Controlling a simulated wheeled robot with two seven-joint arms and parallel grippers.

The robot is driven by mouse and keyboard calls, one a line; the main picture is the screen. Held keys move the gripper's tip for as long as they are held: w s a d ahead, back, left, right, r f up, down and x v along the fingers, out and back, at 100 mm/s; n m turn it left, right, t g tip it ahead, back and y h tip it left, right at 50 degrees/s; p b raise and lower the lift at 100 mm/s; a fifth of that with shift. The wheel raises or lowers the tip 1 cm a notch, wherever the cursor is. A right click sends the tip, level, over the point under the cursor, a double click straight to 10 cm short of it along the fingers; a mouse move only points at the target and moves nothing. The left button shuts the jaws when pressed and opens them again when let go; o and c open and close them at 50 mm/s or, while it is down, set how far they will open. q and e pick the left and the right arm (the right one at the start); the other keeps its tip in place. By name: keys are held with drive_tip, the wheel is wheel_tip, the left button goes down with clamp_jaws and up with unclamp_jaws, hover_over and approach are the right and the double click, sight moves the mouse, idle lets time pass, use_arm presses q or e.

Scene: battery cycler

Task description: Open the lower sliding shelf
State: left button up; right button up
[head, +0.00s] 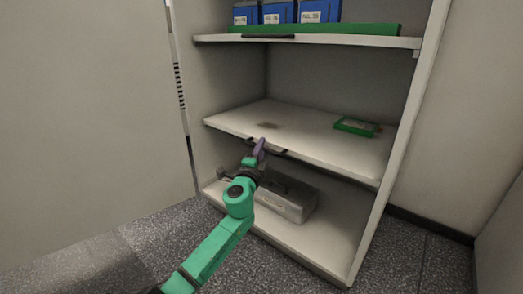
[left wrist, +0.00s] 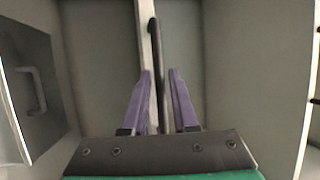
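The lower sliding shelf (head: 315,135) is a white board in the cabinet, its front edge about level with the cabinet's front. A dark handle (head: 281,152) runs along that edge, partly hidden by my left gripper (head: 260,146). In the left wrist view the black handle (left wrist: 155,45) and the shelf's pale edge (left wrist: 144,35) stand upright in the picture. The purple fingers of my left gripper (left wrist: 160,72) are open, one on each side of the handle and edge. I cannot tell whether they touch. My right gripper is not in view.
The upper shelf (head: 340,41) carries blue boxes (head: 278,12) on a green base. A green-edged device (head: 357,126) lies on the lower sliding shelf. A grey metal case (head: 290,200) with a handle stands on the cabinet floor. Cabinet side walls flank the shelf; floor in front is clear.

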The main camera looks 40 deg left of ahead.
use_arm(q)
clamp_jaws()
idle(1.4)
